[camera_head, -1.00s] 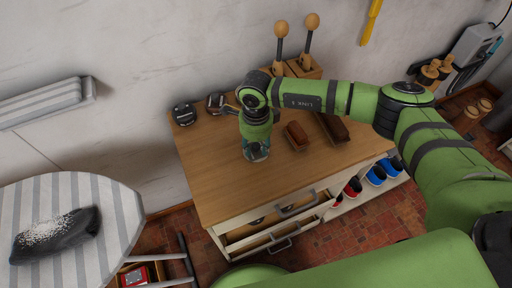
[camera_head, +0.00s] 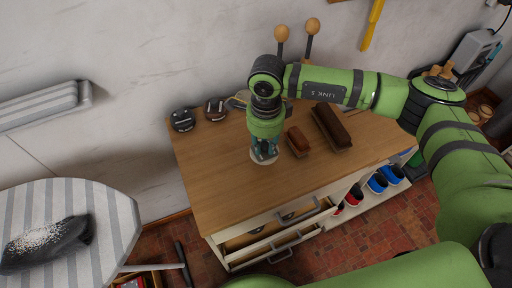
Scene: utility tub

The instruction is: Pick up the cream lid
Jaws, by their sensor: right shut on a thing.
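The cream lid (camera_head: 257,160) is a small pale round thing on the wooden top of the cabinet, near its middle. My right gripper (camera_head: 264,155) reaches down over it from above and is shut on it, its fingers hiding much of the lid. I cannot tell whether the lid still touches the wood. My left gripper is not in view.
Two brown brushes (camera_head: 298,142) (camera_head: 331,127) lie just right of the gripper. Two small dark tins (camera_head: 182,120) (camera_head: 216,108) sit at the back left. The wooden top (camera_head: 212,165) is clear at left and front. A striped ironing board (camera_head: 120,215) stands at left.

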